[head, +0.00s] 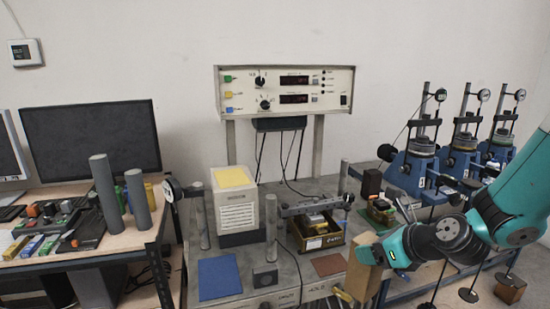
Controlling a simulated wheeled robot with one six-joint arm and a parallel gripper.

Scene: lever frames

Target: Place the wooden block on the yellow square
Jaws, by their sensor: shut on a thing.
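The yellow square (233,177) lies on top of a white vented box (236,214) on the grey bench, left of the picture's middle. The wooden block (361,272) is light tan and stands upright in front of the bench's right part. My gripper (371,255) is shut on the wooden block and comes in from the right on the teal arm. The fingertips are mostly hidden by the block and the wrist. The block is well to the right of the yellow square, apart from it and lower in the picture.
A blue square (219,277) and a brown-red square (328,264) lie on the bench front. Metal posts (271,226) and a tray of parts (316,236) stand between block and box. Blue dial-gauge stands (414,168) are at the right. The top of the yellow square is clear.

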